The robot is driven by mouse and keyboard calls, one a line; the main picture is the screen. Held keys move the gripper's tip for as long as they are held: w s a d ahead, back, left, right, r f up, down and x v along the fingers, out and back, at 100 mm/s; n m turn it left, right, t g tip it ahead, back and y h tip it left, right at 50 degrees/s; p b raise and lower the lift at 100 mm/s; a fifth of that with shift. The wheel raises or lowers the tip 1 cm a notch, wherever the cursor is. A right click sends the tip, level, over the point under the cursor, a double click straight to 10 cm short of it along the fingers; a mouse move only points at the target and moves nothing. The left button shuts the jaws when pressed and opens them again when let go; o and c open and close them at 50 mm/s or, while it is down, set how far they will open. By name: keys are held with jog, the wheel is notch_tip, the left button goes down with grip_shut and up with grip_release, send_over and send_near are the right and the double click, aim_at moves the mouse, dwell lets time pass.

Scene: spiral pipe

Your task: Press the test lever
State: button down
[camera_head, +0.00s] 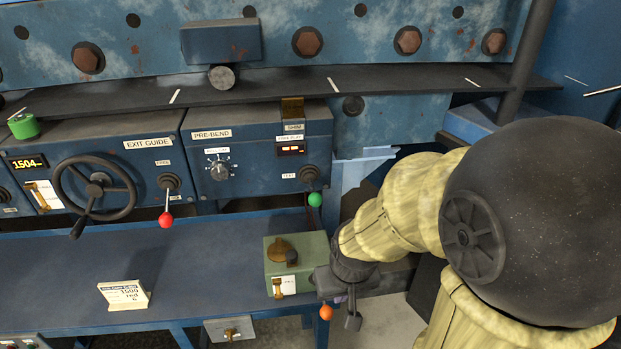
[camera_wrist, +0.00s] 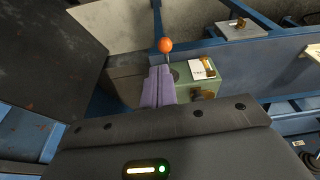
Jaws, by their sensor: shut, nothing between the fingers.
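My gripper (camera_head: 340,298) is in front of the right end of the bench, with its purple fingers shut and empty. In the wrist view the shut fingers (camera_wrist: 159,86) point towards an orange-knobbed lever (camera_wrist: 166,46), whose stem runs to a green box (camera_wrist: 213,70). Contact between fingers and lever cannot be told. In the head view the orange knob (camera_head: 326,312) hangs just below my gripper. A green-knobbed lever (camera_head: 315,199) hangs from the pre-bend panel, above my gripper; the small label beside it seems to read TEST. Which is the test lever is not certain.
A handwheel (camera_head: 96,187) and a red-knobbed lever (camera_head: 166,218) are on the exit guide panel. A card (camera_head: 124,295) stands on the bench, with free room around it.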

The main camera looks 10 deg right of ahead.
notch_tip(320, 180, up, 25)
jog(key=m+t+h+p, duration=0.1)
jog(key=t+p, duration=0.1)
jog(key=p, duration=0.1)
send_over(314, 195)
jog(key=s+a, duration=0.2)
jog(key=s, duration=0.3)
jog(key=shift+s+a, duration=0.1)
jog(key=shift+s, duration=0.1)
jog(key=p+x, duration=0.1)
jog(key=x, duration=0.3)
jog(key=p+x, duration=0.1)
jog(key=x, duration=0.4)
jog(key=s+p+x, duration=0.1)
jog(key=p+x, duration=0.1)
jog(key=x, duration=0.3)
jog(key=shift+s+d+f, duration=0.1)
jog(key=shift+d+f, duration=0.15)
jog(key=shift+d, duration=0.05)
jog(key=shift+f+b, duration=0.15)
jog(key=shift+b, duration=0.3)
